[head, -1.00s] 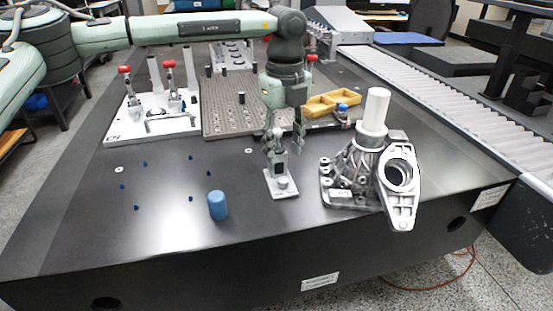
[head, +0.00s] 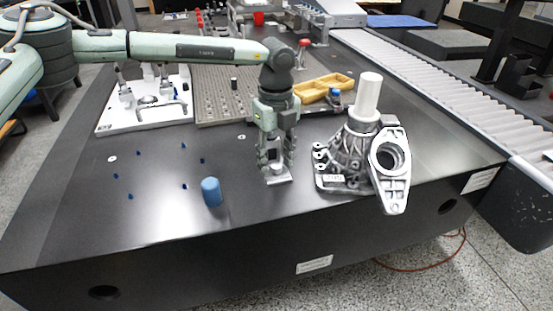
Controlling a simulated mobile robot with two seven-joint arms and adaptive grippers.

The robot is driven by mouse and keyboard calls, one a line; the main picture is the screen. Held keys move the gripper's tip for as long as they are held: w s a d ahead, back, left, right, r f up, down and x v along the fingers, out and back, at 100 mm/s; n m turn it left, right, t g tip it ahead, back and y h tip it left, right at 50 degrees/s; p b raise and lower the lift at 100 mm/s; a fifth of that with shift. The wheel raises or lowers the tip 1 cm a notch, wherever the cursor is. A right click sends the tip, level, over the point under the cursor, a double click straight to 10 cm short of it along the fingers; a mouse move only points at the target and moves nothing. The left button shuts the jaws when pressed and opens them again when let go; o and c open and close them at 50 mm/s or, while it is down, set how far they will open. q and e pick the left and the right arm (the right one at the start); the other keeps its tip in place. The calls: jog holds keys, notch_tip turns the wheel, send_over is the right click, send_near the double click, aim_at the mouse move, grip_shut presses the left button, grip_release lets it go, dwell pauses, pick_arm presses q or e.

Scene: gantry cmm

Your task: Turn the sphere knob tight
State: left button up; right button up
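A small grey stand on a light base plate (head: 280,180) sits near the front middle of the dark table; I take it to carry the sphere knob. The knob cannot be made out clearly, as my gripper largely covers the stand. My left gripper (head: 275,158) points straight down over the stand. Its fingers are apart, one on each side of the stand's upper part. Whether they touch it cannot be told. My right gripper is not in view.
A grey casting with a white cylinder (head: 369,97) stands close to the right. Behind are a perforated plate (head: 215,95), a white fixture plate (head: 112,122) and a yellow tray (head: 312,92).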

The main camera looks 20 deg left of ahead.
pick_arm(q)
grip_shut()
